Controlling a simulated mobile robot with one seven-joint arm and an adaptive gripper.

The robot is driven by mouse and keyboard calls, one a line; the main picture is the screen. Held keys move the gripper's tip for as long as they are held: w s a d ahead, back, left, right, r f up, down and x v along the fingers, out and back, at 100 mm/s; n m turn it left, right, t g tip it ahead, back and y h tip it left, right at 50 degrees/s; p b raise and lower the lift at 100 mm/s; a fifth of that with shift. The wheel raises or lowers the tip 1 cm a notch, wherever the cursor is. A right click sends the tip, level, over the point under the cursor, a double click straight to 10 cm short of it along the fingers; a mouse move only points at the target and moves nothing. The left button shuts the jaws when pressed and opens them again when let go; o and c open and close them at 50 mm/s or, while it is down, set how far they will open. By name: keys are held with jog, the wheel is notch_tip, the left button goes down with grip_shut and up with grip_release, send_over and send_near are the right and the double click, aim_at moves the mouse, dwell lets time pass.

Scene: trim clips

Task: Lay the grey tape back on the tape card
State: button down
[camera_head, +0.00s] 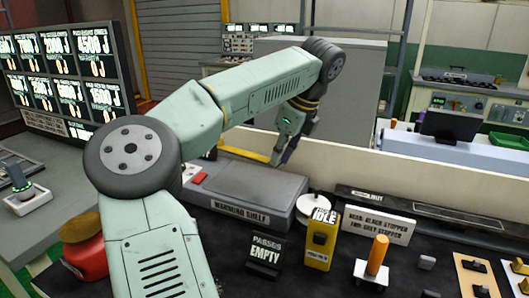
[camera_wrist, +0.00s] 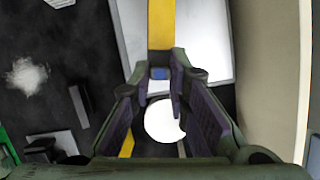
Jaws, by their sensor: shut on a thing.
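My gripper (camera_head: 279,158) is raised above the far side of the dark worktop, beyond the grey warming shelf. It is shut on one end of a long yellow bar (camera_head: 243,153), which sticks out to the left over the shelf. The wrist view shows the bar (camera_wrist: 161,25) running up from between the fingertips (camera_wrist: 160,78), with a small blue part at the held end. I cannot pick out the grey tape for certain. A tan card (camera_head: 466,266) with a grey piece on it lies at the right and may be the tape card.
The warming shelf (camera_head: 245,190) is below my gripper, with a white disc (camera_head: 316,205) beside it. A yellow IDLE box (camera_head: 320,240), a PASSES sign (camera_head: 265,254) and an upright orange cylinder (camera_head: 377,255) stand nearer. A low beige wall (camera_head: 345,173) runs behind.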

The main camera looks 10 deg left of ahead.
jog(key=w+d+n, duration=0.1)
jog(key=w+d+n+p, duration=0.1)
jog(key=w, duration=0.1)
jog(key=shift+w+d+g+y, duration=0.1)
jog(key=shift+d+g+y, duration=0.2)
jog(key=shift+y, duration=0.1)
jog(key=shift+f, duration=0.2)
notch_tip(320, 180, down, 8)
jog(key=b, duration=0.7)
jog(key=shift+f, duration=0.15)
jog(key=c, duration=1.5)
grip_release()
jog(key=shift+o, duration=0.2)
